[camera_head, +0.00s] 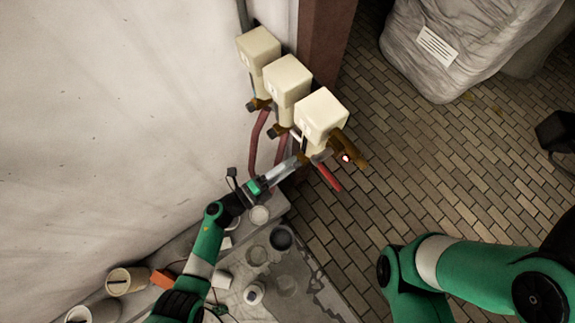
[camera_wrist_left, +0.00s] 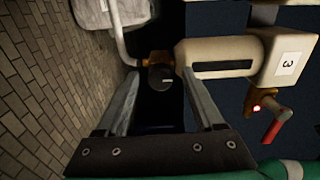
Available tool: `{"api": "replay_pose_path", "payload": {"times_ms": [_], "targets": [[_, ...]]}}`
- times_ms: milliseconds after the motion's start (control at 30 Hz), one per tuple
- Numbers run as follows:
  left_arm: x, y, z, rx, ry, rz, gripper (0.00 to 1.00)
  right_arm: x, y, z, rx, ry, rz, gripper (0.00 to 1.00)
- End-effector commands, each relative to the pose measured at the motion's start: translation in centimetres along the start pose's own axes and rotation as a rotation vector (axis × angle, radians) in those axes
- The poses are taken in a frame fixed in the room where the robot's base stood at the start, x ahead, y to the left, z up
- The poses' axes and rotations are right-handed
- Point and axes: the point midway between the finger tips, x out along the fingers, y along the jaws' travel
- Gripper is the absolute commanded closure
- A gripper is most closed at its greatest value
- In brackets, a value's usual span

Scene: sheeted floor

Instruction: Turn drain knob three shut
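Three cream filter units hang in a row by the wall. The nearest unit (camera_head: 321,114) is marked 3 in the left wrist view (camera_wrist_left: 287,64). Below it are a brass fitting and a red lever (camera_head: 327,177), which also shows in the left wrist view (camera_wrist_left: 277,126). A dark round drain knob (camera_wrist_left: 160,79) sits on a brass fitting at the end of this unit. My left gripper (camera_wrist_left: 161,88) is open, its fingers on either side of the knob; contact is unclear. In the head view, the left gripper (camera_head: 299,161) reaches under unit three. My right gripper is out of view.
The other two units (camera_head: 287,80) (camera_head: 258,48) stand close behind, with reddish hoses (camera_head: 257,135) below. A small red light (camera_head: 346,157) glows beside unit three. Cups and jars (camera_head: 281,238) crowd the ledge below. Open brick floor (camera_head: 430,170) lies to the right.

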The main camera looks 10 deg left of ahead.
Motion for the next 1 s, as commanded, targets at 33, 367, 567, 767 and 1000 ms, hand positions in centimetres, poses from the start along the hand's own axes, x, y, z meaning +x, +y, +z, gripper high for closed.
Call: {"api": "replay_pose_path", "payload": {"times_ms": [33, 367, 567, 767, 1000], "targets": [[0.0, 0.0, 0.0, 0.000, 0.000, 0.000, 0.31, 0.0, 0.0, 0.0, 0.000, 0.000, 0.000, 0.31], [-3.5, -0.1, 0.1, -0.001, -0.005, 0.001, 0.31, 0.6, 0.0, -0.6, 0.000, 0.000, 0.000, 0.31], [-8.3, 0.0, 0.1, 0.000, -0.007, 0.001, 0.31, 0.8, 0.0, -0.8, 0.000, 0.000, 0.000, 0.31], [-11.2, 0.0, 0.1, 0.000, -0.003, -0.001, 0.31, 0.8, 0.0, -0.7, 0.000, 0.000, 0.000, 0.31], [-11.7, 0.0, 0.0, 0.000, 0.001, 0.001, 0.31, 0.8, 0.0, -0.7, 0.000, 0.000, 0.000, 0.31]]}}
